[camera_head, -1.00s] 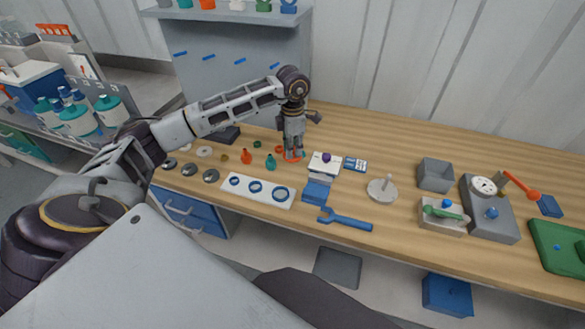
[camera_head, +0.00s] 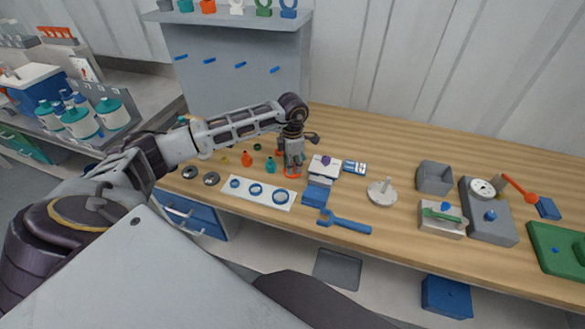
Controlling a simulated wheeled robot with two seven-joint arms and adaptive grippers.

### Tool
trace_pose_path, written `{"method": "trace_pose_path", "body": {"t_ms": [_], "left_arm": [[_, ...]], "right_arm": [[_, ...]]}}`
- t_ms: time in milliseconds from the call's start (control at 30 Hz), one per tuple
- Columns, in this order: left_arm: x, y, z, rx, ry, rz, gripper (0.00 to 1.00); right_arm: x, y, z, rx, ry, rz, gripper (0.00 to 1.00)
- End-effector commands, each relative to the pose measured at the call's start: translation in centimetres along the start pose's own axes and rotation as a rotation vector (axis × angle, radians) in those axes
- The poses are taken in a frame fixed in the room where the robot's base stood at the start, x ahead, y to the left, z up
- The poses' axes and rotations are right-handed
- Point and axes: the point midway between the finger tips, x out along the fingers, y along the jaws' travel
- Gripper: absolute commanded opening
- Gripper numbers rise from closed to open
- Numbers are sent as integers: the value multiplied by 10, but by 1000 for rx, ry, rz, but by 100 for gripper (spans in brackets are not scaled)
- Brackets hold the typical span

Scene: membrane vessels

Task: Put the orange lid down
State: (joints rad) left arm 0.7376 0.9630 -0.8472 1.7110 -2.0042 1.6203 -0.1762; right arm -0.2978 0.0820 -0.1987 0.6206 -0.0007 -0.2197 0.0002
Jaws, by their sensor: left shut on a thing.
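The orange lid (camera_head: 291,175) shows as a thin orange rim under the fingers of my left gripper (camera_head: 292,169). My left gripper points down and is shut on the lid. The lid is close to the wooden table top, between the small teal vessel and the white-and-blue block. I cannot tell whether it touches the table. The fingers hide most of the lid. My right gripper is not in view.
A small orange vessel (camera_head: 246,159) and a teal vessel (camera_head: 270,165) stand left of the gripper. A white board with blue rings (camera_head: 257,204) lies in front.

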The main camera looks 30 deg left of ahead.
Motion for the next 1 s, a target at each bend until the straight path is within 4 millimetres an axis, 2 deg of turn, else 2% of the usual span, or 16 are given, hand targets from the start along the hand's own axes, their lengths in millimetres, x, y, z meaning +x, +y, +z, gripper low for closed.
{"method": "trace_pose_path", "body": {"t_ms": [200, 667, 700, 867, 1000], "left_arm": [[17, 0, 0, 0, 0, -1, 0], [21, 0, 0, 0, 0, 1, 0], [21, 0, 0, 0, 0, 0, 23], [21, 0, 0, 0, 0, 0, 43], [20, 0, 0, 0, 0, 0, 43]], "right_arm": [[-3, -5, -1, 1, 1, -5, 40], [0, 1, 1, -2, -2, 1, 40], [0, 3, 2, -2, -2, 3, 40], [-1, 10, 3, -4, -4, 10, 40], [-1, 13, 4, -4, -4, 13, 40]]}}
